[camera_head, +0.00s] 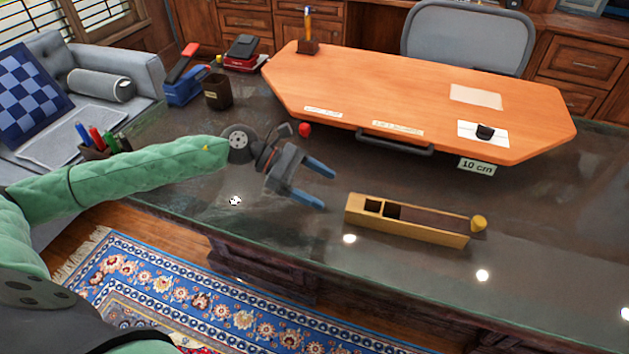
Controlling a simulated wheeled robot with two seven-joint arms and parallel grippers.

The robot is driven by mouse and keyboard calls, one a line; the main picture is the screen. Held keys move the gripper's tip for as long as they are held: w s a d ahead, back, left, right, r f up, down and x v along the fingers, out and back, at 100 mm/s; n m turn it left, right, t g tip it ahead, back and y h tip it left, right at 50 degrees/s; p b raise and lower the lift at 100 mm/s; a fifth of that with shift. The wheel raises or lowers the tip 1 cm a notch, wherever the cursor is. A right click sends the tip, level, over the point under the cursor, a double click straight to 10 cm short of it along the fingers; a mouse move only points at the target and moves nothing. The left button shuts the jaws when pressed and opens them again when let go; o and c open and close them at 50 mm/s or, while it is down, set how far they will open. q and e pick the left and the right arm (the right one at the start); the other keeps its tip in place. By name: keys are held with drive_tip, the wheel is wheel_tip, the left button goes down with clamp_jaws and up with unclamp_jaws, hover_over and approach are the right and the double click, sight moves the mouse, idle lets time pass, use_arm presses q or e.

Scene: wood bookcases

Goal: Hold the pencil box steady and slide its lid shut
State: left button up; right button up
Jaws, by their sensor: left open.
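The pencil box (400,230) is a long, narrow, light wooden box on the dark desk, right of centre. Its dark brown lid (436,220) covers the right part. At the left end two dark compartments (373,206) show uncovered. A round yellow knob (478,222) sits at the right end. My left gripper (320,186) is open and empty, with blue fingertips pointing right. It is a little to the left of the box's left end, apart from it. My right gripper is not in view.
An orange wooden board (420,85) with a dark handle stands behind the box, with a "10 cm" label (477,166) at its front edge. A pen holder (97,150), brown cup (217,92) and blue stapler-like item (183,90) are at left. The desk right of the box is clear.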

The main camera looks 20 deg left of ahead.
sight(364, 208)
use_arm(q)
drive_tip(key=x, duration=1.1)
drive_tip(key=shift+w+d, duration=0.1)
drive_tip(key=shift+d, duration=0.05)
drive_tip(key=c, duration=1.2)
drive_tip(key=shift+c, duration=0.2)
